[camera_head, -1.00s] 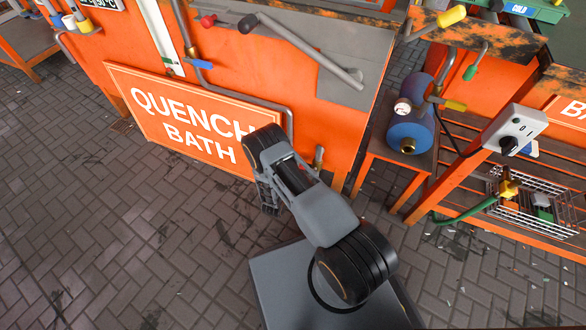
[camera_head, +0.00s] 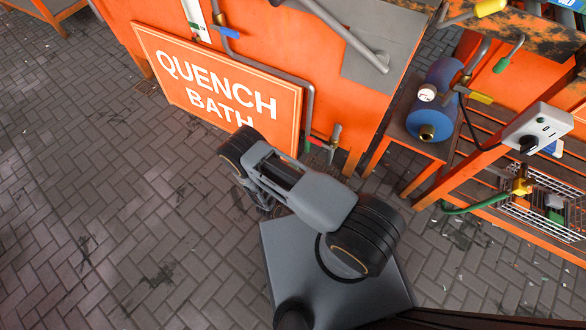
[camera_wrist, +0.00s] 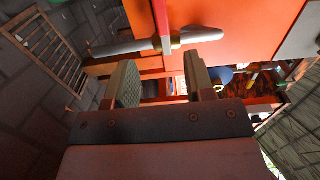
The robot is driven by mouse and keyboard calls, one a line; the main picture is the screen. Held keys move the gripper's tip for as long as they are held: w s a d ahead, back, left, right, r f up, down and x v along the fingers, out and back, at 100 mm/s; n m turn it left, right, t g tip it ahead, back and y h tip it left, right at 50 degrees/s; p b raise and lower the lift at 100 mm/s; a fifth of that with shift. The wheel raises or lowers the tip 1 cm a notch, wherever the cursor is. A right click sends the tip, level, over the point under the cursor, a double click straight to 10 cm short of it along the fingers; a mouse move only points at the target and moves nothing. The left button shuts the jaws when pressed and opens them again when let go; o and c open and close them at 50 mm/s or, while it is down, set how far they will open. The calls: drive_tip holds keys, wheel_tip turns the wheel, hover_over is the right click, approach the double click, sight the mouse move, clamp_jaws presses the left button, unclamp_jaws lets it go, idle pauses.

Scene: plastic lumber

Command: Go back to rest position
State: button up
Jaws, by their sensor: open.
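My gripper (camera_wrist: 160,72) shows in the wrist view with its two fingers well apart and nothing between them. In the head view my arm is folded over my grey base, and the gripper end is mostly hidden under the forearm, so the fingers are hard to make out there. The arm stands apart from the orange panel and its "QUENCH BATH" sign (camera_head: 217,88).
An orange bench with a grey pipe (camera_head: 345,35) stands ahead. A blue cylinder (camera_head: 433,105) sits on a low stand at the right, near a white switch box (camera_head: 538,127) and a wire basket (camera_head: 545,203). The brick floor (camera_head: 90,180) at the left is clear.

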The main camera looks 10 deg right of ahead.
drive_tip(key=shift+s+a, duration=0.3)
drive_tip(key=shift+s, duration=0.05)
drive_tip(key=shift+r, duration=0.1)
idle(0.3)
drive_tip(key=d+r+m+g+p, duration=0.3)
drive_tip(key=r+m+g+p, duration=0.45)
drive_tip(key=r+m, duration=0.8)
drive_tip(key=d+r+m+g+p, duration=0.3)
drive_tip(key=r+m+g+p, duration=0.45)
drive_tip(key=r, duration=1.45)
drive_tip(key=s+r+m+t+y+p, duration=0.2)
drive_tip(key=r+m+p, duration=0.4)
drive_tip(key=r, duration=0.6)
drive_tip(key=s+a+r+m+t+y+p, duration=0.1)
drive_tip(key=s+r+m+y+p, duration=0.3)
drive_tip(key=r+m, duration=0.5)
drive_tip(key=s+r+m+t+y+p, duration=0.2)
drive_tip(key=r+m+y+p, duration=0.4)
drive_tip(key=r, duration=0.9)
drive_tip(key=s+m+p, duration=0.1)
drive_tip(key=p, duration=0.1)
drive_tip(key=shift+s+a+t+y+p, duration=0.15)
drive_tip(key=shift+s+t+y+p, duration=0.15)
drive_tip(key=shift+s+y+p, duration=0.1)
drive_tip(key=shift+c, duration=0.6)
